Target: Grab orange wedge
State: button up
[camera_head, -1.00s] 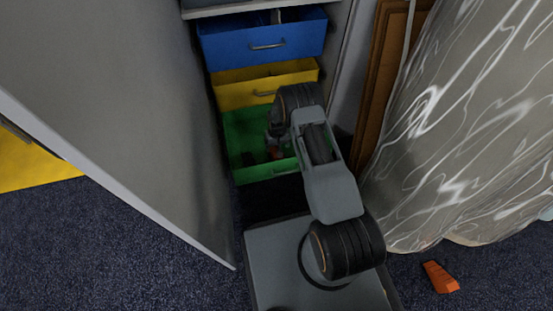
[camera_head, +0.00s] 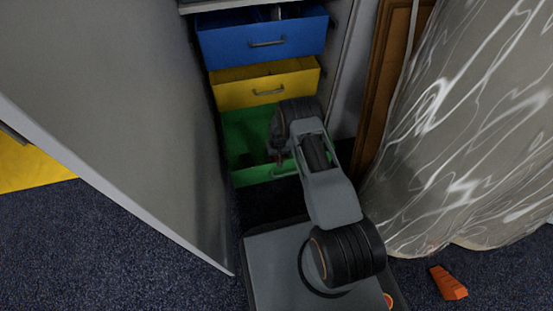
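An orange wedge (camera_head: 449,283) lies on the dark blue carpet at the lower right, beside the hem of the tablecloth. My gripper (camera_head: 277,157) is far from it, up and to the left, down at the open green drawer (camera_head: 242,127). The gripper is small, dark and partly hidden by my own arm, so I cannot tell whether its fingers are open or shut. Dark shapes show inside the green drawer near the gripper, too dim to make out.
A blue drawer (camera_head: 264,42) and a yellow drawer (camera_head: 265,84) stand open above the green one. A large grey door panel (camera_head: 130,120) fills the left. A patterned tablecloth (camera_head: 470,130) hangs at the right, beside a brown wooden piece (camera_head: 385,85). Carpet is clear at the lower left.

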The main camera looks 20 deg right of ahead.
jog(key=c, duration=1.2)
